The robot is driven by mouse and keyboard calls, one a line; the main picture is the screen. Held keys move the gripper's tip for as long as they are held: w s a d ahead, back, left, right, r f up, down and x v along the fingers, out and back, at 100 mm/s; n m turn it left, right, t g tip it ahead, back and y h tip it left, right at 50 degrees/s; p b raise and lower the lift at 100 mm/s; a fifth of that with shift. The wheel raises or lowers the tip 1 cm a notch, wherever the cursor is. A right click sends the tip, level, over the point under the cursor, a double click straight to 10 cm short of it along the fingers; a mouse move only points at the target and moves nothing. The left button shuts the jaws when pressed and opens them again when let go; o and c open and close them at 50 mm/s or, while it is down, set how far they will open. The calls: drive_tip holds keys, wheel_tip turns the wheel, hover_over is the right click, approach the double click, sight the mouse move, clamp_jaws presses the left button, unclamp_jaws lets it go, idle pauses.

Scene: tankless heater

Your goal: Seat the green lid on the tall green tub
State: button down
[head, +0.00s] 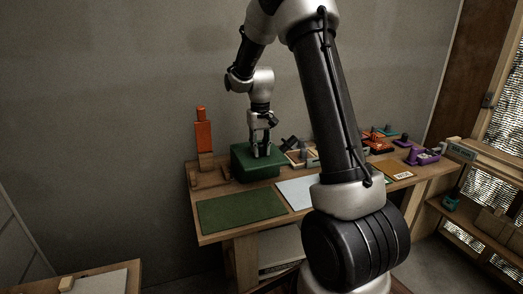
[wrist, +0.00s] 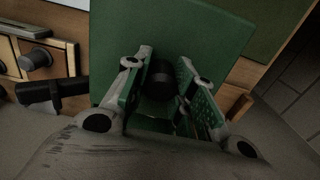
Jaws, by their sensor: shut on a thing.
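The green lid (wrist: 205,35) is a flat square plate with a dark round knob (wrist: 160,82) in its middle. My gripper (wrist: 167,90) has its two fingers on either side of the knob, shut on it. In the head view my gripper (head: 262,152) points straight down at the green tub (head: 258,173) at the back left of the bench. The lid and tub show there as one green block, so I cannot tell whether the lid is fully seated or slightly raised. The lid hides the tub's opening.
An orange bottle-like thing (head: 203,135) stands left of the tub on a wooden block. A dark green mat (head: 240,209) and a pale sheet (head: 297,193) lie in front. Wooden fixtures with dark knobs (wrist: 37,59) are close beside the lid. Purple and orange parts stand at the right.

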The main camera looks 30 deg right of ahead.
drive_tip(key=shift+w+d, duration=0.4)
drive_tip(key=shift+w, duration=1.2)
drive_tip(key=shift+w+d, duration=0.4)
drive_tip(key=shift+w, duration=1.2)
drive_tip(key=shift+w+d, duration=0.4)
drive_tip(key=shift+w, duration=1.2)
drive_tip(key=shift+f, duration=0.75)
drive_tip(key=c, duration=1.1)
unclamp_jaws()
wheel_tip(320, 180, up, 12)
